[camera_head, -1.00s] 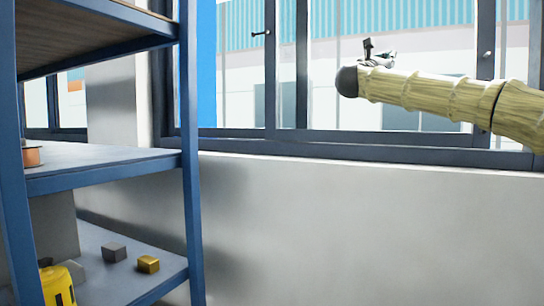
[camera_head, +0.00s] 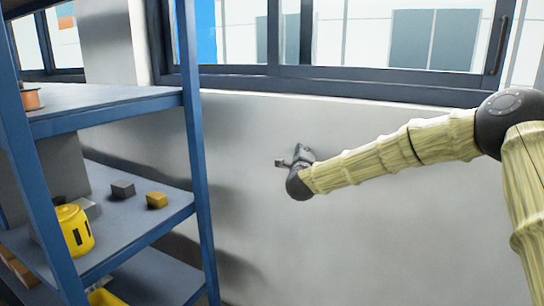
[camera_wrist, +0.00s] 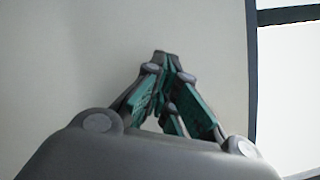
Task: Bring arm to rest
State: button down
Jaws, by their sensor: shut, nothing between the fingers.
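My gripper (camera_head: 298,155) is at the end of my arm, right of the blue shelf rack (camera_head: 196,150) in the head view, in front of the plain wall below the window. In the wrist view, my gripper (camera_wrist: 165,68) has its dark fingers with green pads drawn together at the tips. Nothing shows between them. Behind the fingers in that view is the pale wall (camera_wrist: 130,30).
The shelf rack holds a yellow container (camera_head: 74,230), a dark grey block (camera_head: 122,189), a gold-coloured block (camera_head: 156,200) and a copper-coloured item (camera_head: 31,98). A dark-framed window (camera_head: 350,84) runs along the wall. Open space lies between rack and arm.

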jog(key=s+a+f+n+g+y, duration=0.2)
jog(key=s+f+n, duration=0.25)
jog(key=f, duration=0.65)
jog(key=s+a+f+n+g+y, duration=0.1)
jog(key=s+a+f+n+g, duration=0.3)
jog(key=f, duration=0.8)
jog(key=s+d+f+n+g+y+p, duration=0.1)
jog(key=s+d+f+n+g, duration=0.15)
jog(key=s+f, duration=0.8)
jog(key=s+d+f+n+g+p, duration=0.1)
jog(key=s+d+f+n, duration=0.15)
jog(key=s+f, duration=0.75)
jog(key=s+d+f+n+g, duration=0.25)
jog(key=s+f, duration=0.25)
jog(key=s, duration=0.5)
jog(key=s+d+f+n+g, duration=0.25)
jog(key=s+f, duration=0.35)
jog(key=s, duration=0.4)
jog(key=s+d+n+g, duration=0.2)
jog(key=s+d, duration=0.2)
jog(key=s, duration=0.7)
jog(key=s+d+n+g+h+p, duration=0.1)
jog(key=s+d+n+g, duration=0.1)
jog(key=s, duration=0.9)
jog(key=shift+d+f+n+h+p, duration=0.15)
jog(key=shift+d+n+h+p, duration=0.15)
jog(key=shift+d+n, duration=0.6)
